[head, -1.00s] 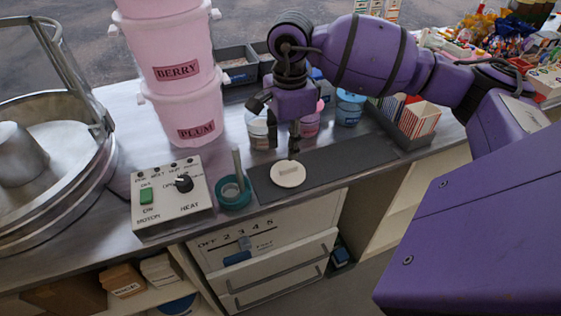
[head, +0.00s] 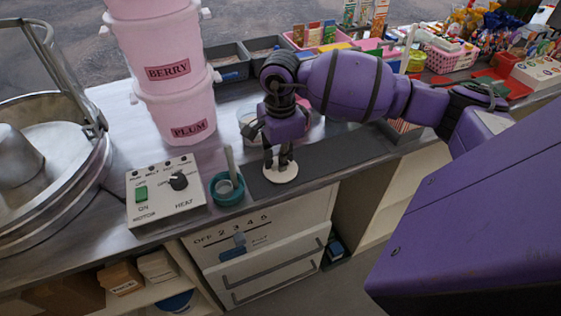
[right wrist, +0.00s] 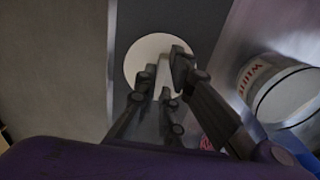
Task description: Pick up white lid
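The white lid (head: 284,177) is a flat round disc with a raised ridge grip, lying on the dark mat (head: 330,153) near the counter's front edge. My right gripper (head: 277,164) is right above it, pointing down, with its fingers apart. In the right wrist view the lid (right wrist: 141,54) lies beneath the fingertips, and its ridge shows between the fingers of my gripper (right wrist: 164,80). The fingers look open around the ridge; whether any touches it I cannot tell. My left gripper is not in view.
A tub labelled white (right wrist: 282,92) stands beside the lid. A teal ring-shaped holder (head: 227,190) and a heat control box (head: 165,192) are to the left. Stacked pink buckets (head: 175,105) stand behind. Grey bins (head: 229,62) are at the back.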

